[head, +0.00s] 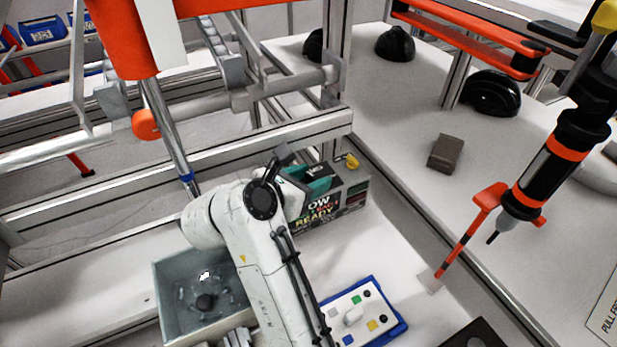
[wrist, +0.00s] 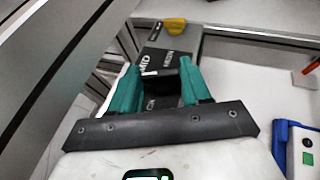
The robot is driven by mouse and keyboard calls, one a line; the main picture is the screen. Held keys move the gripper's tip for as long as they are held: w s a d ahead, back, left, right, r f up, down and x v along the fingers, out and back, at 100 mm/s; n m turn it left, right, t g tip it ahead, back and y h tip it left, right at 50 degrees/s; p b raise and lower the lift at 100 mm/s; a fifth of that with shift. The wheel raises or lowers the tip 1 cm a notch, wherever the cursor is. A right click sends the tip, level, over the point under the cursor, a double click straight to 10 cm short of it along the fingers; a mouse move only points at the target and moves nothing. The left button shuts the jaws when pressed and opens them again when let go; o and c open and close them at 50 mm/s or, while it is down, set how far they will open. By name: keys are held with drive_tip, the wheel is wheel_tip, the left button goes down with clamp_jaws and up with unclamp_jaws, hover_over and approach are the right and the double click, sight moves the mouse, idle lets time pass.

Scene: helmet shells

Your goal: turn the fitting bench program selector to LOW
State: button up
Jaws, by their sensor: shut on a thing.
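In the wrist view my gripper's teal fingers (wrist: 160,88) are closed on the selector's dark knob (wrist: 163,84). A white mark shows beside the knob; its exact pointing direction is unclear.
A yellow knob (head: 352,161) stands on the box's far end. A blue-edged panel with coloured buttons (head: 362,312) lies in front. A grey bin (head: 168,300) is left. A black-and-orange tool (head: 545,165) hangs right. Black helmet shells (head: 490,93) and a brown block (head: 445,153) lie behind.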

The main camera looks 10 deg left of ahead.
drive_tip(key=shift+c, duration=0.8)
drive_tip(key=shift+a, duration=0.1)
drive_tip(key=shift+m+g+h+b, duration=0.3)
drive_tip(key=shift+m+g+b, duration=0.1)
drive_tip(key=shift+b, duration=0.2)
drive_tip(key=o, duration=1)
drive_tip(key=shift+o, duration=0.2)
drive_tip(key=b+v, duration=0.2)
drive_tip(key=v, duration=0.8)
drive_tip(key=shift+s+a, duration=0.2)
drive_tip(key=shift+s, duration=0.1)
drive_tip(key=shift+r, duration=0.1)
drive_tip(key=shift+s, duration=0.1)
